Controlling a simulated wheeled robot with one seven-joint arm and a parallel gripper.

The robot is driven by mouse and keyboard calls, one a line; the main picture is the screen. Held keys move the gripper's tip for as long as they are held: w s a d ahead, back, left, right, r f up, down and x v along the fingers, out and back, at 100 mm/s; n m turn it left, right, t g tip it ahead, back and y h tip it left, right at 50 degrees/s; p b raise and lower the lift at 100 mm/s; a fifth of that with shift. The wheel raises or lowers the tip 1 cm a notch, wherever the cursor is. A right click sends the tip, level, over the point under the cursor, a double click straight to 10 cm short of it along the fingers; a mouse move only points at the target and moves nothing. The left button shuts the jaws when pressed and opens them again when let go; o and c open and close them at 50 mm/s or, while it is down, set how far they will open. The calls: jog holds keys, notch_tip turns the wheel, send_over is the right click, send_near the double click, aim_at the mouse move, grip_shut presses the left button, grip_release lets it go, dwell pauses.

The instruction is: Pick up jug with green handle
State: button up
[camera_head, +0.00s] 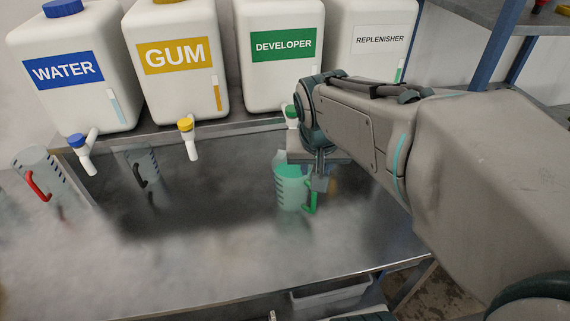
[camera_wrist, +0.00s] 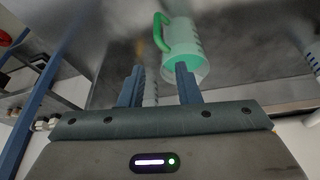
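The jug with the green handle (camera_head: 290,187) stands upright on the metal counter below the developer container and looks green-tinted. Its green handle (camera_head: 312,198) faces right in the head view. My gripper (camera_head: 319,178) is over the jug's right side, close to the handle, and partly covers the jug. In the wrist view, the jug (camera_wrist: 182,40) lies ahead of my gripper (camera_wrist: 159,84). The fingers are apart with nothing between them. The handle shows ahead of the gap, and the right finger overlaps the jug's near end. I cannot tell whether they touch.
A red-handled jug (camera_head: 41,174) and a black-handled jug (camera_head: 143,167) stand to the left. Containers of water (camera_head: 70,100), gum (camera_head: 183,95), developer (camera_head: 282,85) and replenisher (camera_head: 372,80) line the back. The front of the counter (camera_head: 190,255) is clear.

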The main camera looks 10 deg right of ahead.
jog(key=m+b, duration=0.1)
jog(key=m, duration=0.1)
send_over(297, 189)
jog(key=s+d, duration=0.1)
jog(key=d, duration=0.1)
notch_tip(297, 189, down, 2)
jog(key=shift+h, duration=0.3)
jog(key=x, duration=0.8)
jog(key=shift+d+f, duration=0.1)
jog(key=shift+f, duration=0.2)
jog(key=shift+s+p+x, duration=0.15)
jog(key=shift+p+x, duration=0.1)
jog(key=shift+x, duration=1)
jog(key=shift+s+p+x, duration=0.1)
jog(key=shift+p+x, duration=0.1)
jog(key=shift+x, duration=1.1)
grip_shut()
